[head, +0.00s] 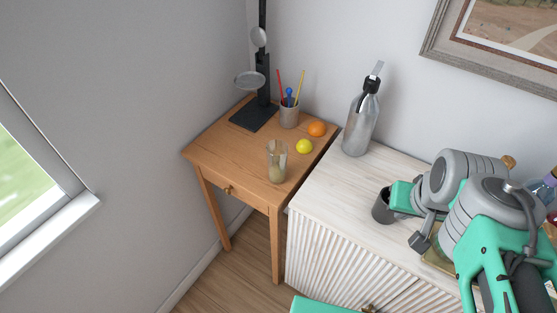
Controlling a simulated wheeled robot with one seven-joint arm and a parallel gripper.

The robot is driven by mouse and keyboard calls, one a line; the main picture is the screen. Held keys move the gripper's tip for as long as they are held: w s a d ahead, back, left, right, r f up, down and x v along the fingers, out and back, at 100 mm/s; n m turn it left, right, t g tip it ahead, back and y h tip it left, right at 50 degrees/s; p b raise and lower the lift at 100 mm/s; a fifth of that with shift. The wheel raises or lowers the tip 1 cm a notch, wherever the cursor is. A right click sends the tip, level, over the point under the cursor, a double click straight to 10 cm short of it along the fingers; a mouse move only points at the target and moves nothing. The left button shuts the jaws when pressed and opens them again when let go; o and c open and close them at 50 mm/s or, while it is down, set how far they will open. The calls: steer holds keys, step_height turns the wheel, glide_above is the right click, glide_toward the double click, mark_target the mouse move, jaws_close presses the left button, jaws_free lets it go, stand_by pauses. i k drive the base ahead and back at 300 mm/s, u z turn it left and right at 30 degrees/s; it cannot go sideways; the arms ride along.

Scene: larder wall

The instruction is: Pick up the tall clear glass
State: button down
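The tall clear glass (277,161) stands upright near the front edge of the small wooden table (225,158). It looks see-through, with the wood showing through it. My gripper (410,221) is at the right, over the white cabinet, well apart from the glass. My arm's links and the viewing angle partly hide the fingers, so I cannot tell whether they are open or shut.
A yellow lemon (304,146), an orange (317,129), a pen cup (289,116) and a black stand (254,113) share the table. A metal bottle (360,124) and a dark cup (383,206) stand on the white cabinet (330,208). The table's left front is clear.

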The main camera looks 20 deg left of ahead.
mark_target(277, 151)
steer(key=k, duration=0.5)
steer(key=u, duration=1.9)
steer(key=i, duration=0.5)
steer(key=u, duration=0.8)
